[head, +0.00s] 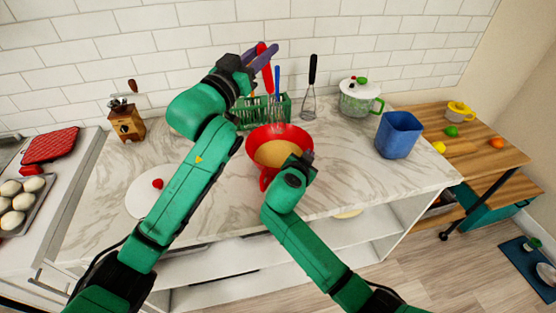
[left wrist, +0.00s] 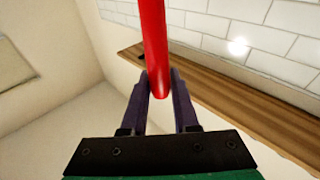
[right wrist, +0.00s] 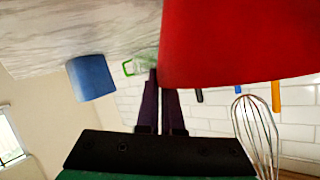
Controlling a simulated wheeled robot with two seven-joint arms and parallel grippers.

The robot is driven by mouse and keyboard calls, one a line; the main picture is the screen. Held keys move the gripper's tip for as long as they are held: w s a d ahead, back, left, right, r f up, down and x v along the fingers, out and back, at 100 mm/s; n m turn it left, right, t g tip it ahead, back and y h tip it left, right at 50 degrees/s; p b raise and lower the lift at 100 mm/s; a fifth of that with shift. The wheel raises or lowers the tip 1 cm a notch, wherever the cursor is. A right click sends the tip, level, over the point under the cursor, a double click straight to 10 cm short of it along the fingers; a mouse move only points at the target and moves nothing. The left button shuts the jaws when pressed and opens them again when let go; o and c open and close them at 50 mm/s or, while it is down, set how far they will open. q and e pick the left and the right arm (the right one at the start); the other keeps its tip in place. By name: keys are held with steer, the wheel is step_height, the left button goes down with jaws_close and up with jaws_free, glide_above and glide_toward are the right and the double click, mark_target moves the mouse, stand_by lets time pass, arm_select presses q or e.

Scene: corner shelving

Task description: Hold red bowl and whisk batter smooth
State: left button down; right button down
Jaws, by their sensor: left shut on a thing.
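The red bowl (head: 291,129) stands on the marble counter with pale batter (head: 276,153) inside. My left gripper (head: 262,53) is shut on the red whisk handle (head: 267,74), above and behind the bowl; the handle also shows between its fingers in the left wrist view (left wrist: 155,50). The whisk points down toward the bowl's back rim; whether its wires touch the batter is unclear. My right gripper (right wrist: 161,90) is at the bowl's right side. In the right wrist view the bowl wall (right wrist: 235,45) hides one fingertip, and the fingers sit close together around its edge. A wire whisk head (right wrist: 256,130) shows there too.
A glass pot (head: 358,98) and blue container (head: 399,135) are to the right. A white round board (head: 145,200) and coffee grinder (head: 126,123) are left.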

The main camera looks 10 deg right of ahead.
steer(key=c, duration=1)
jaws_free()
steer(key=v, duration=1.2)
